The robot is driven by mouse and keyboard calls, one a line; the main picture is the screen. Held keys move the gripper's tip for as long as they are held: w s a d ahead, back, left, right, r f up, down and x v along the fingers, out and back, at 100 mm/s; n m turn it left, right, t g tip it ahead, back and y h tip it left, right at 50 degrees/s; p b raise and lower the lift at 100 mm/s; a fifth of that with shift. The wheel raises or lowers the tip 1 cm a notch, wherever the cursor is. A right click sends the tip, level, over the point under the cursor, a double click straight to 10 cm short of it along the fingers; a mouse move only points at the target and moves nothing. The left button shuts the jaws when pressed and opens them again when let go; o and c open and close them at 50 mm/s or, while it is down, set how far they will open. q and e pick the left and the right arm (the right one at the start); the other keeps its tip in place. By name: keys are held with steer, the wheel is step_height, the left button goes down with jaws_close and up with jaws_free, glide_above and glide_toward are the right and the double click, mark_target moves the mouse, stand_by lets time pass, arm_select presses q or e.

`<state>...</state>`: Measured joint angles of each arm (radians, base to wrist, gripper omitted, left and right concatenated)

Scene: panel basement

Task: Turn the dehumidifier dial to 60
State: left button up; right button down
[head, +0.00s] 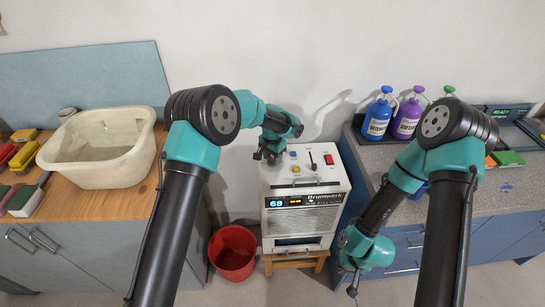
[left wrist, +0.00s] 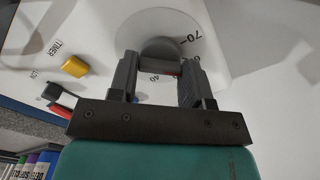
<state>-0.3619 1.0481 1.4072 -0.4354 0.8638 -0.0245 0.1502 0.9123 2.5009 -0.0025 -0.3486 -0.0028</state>
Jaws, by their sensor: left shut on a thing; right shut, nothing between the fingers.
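The white dehumidifier (head: 328,186) stands on a small wooden stool. Its lit front display (head: 276,203) appears to read 68 in blue, with orange digits beside it. My left gripper (head: 268,158) is over the back left of its top. In the left wrist view, my left gripper (left wrist: 160,68) is shut on the grey dial knob (left wrist: 160,48), one finger on each side. A reddish strip shows on the knob's near side. My right gripper (head: 352,287) is shut and empty, low at the right.
A red bucket (head: 232,250) stands on the floor. A cream basin (head: 95,150) is on the left counter; bottles (head: 376,120) stand on the right counter.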

arm_select(q)
steer(key=o, duration=0.9)
step_height(320, 180, up, 18)
steer(key=shift+f, duration=0.25)
steer(key=shift+f, duration=0.1)
stand_by(0.3)
